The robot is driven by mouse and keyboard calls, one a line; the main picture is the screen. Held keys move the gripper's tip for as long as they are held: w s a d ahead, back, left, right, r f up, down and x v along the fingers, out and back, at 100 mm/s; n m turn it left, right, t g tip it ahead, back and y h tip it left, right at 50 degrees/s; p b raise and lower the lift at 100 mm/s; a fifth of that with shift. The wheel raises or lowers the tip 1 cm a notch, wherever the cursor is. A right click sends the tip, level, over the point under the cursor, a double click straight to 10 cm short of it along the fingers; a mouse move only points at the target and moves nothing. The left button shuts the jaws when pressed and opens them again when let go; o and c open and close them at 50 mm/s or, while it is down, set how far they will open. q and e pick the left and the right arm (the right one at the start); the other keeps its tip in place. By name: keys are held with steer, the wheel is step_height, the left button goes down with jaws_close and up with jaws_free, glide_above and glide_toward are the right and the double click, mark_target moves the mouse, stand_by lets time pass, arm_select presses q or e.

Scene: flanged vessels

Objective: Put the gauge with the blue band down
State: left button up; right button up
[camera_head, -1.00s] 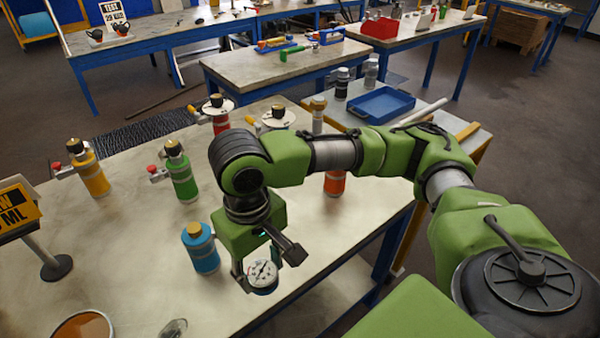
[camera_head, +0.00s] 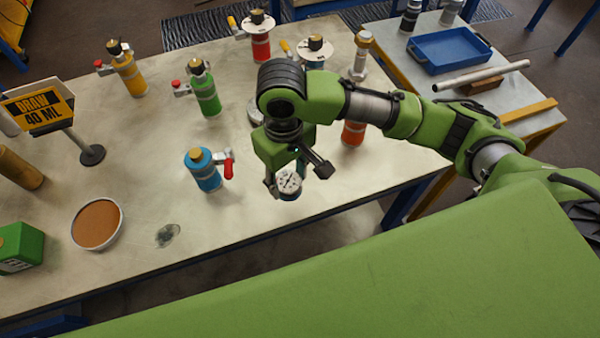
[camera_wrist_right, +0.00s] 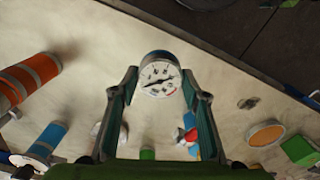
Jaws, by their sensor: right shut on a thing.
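My right gripper (camera_head: 284,177) is shut on a small round gauge (camera_head: 290,184) with a white dial and a dark needle. In the right wrist view the gauge (camera_wrist_right: 160,78) sits between the two fingers at their tips, dial facing the camera. In the head view the gauge appears over the front part of the workbench (camera_head: 250,215), right of a blue bottle (camera_head: 206,172) with a red-handled valve. Its height above the bench is hard to tell. My left gripper is not in view.
Green (camera_head: 207,94), yellow (camera_head: 130,75), red (camera_head: 260,45) and orange (camera_head: 353,132) bottles stand further back. A yellow sign (camera_head: 40,107), a brown-filled dish (camera_head: 97,222) and a green box (camera_head: 20,247) are at left. A dark stain (camera_head: 167,235) marks the otherwise clear front area.

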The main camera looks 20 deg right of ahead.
steer(key=w+d+f, duration=0.2)
steer(key=f, duration=0.1)
steer(key=w+d+f, duration=0.1)
steer(key=w+f, duration=0.1)
steer(key=shift+w+d, duration=0.1)
steer(key=shift+d, duration=0.1)
steer(key=shift+w+d+f, duration=0.2)
steer(key=shift+w+f, duration=0.15)
steer(key=shift+f, duration=0.2)
step_height(320, 180, down, 3)
steer(key=shift+w+d+f+p, duration=0.1)
steer(key=shift+w+d+p, duration=0.05)
steer(key=shift+p, duration=0.55)
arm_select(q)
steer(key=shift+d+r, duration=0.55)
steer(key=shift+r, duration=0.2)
arm_select(e)
steer(key=shift+f, duration=0.2)
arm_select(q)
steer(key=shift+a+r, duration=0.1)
arm_select(e)
steer(key=shift+f, duration=0.1)
steer(key=shift+f, duration=0.25)
steer(key=o, duration=1.3)
steer(key=shift+c, duration=0.2)
